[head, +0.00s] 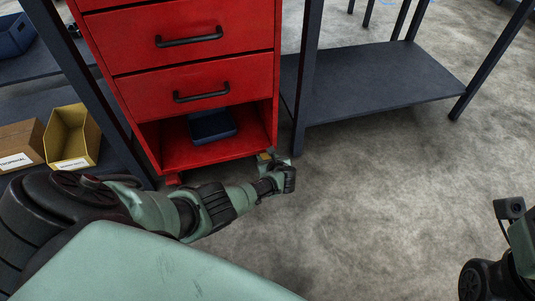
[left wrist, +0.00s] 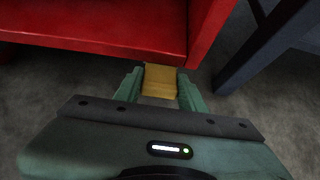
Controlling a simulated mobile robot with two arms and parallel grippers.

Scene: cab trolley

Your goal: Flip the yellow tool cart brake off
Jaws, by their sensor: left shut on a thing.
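The tool cart (head: 190,48) is red, with drawers and an open lower bay; its base also shows in the left wrist view (left wrist: 95,25). The yellow brake tab (head: 264,157) sticks out low at the cart's front right corner. In the left wrist view the brake tab (left wrist: 160,80) lies between the fingers of my left gripper (left wrist: 160,90). The gripper (head: 270,160) is shut on it, reaching in low in the head view. The tab's exact tilt is hard to tell. Only part of my right arm shows at the right edge; its gripper is out of view.
A dark blue bin (head: 212,124) sits in the cart's lower bay. A dark workbench (head: 375,78) stands close on the right. A shelf on the left holds a yellow bin (head: 72,137) and a cardboard box (head: 20,145). The concrete floor (head: 390,190) at right is clear.

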